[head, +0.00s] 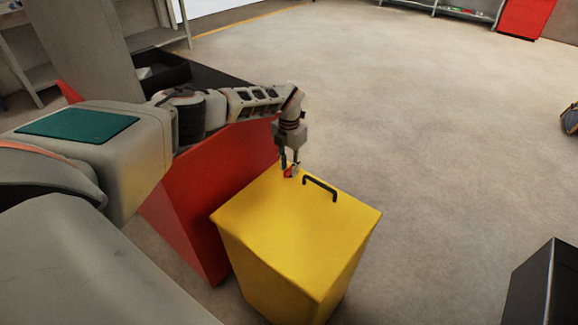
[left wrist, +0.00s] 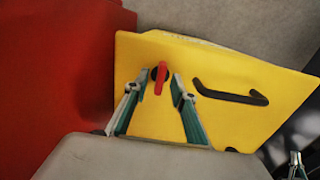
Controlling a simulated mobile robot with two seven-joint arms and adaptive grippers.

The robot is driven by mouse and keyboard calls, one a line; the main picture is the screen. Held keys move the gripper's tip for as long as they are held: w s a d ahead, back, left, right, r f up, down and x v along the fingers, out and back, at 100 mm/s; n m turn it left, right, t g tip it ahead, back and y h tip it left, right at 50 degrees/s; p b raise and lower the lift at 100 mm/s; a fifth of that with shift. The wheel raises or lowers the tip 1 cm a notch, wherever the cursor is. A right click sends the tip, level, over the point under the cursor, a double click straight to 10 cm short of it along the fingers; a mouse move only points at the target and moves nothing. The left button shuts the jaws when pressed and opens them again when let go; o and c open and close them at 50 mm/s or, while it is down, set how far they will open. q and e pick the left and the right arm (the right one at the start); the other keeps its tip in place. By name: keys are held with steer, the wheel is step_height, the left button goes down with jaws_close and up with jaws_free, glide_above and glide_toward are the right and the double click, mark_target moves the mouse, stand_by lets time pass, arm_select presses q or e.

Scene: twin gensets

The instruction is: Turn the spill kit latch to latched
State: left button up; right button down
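The yellow spill kit box (head: 300,245) stands on the floor, with a black handle (head: 320,187) on its lid. The spill kit latch (left wrist: 161,78) is a small red lever on a dark round base near the lid's edge, beside the handle. It also shows in the head view as a red spot (head: 289,171), partly hidden by the fingers. My left gripper (head: 290,166) points down over the latch. In the left wrist view its fingers (left wrist: 158,80) are apart, one on each side of the red lever, with visible gaps. Contact cannot be told.
A red cabinet-like block (head: 200,190) stands close beside the yellow box, under my left arm. A black box (head: 540,290) is at the lower right. Open floor lies beyond and right of the yellow box. A teal-tipped piece, perhaps my right gripper, shows at the left wrist view's corner (left wrist: 297,166).

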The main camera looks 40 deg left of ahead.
mark_target(289, 169)
arm_select(q)
steer(key=shift+r, duration=0.1)
step_height(289, 169, up, 12)
stand_by(0.7)
steer(key=shift+d+f, duration=0.1)
steer(key=shift+f, duration=0.1)
stand_by(0.3)
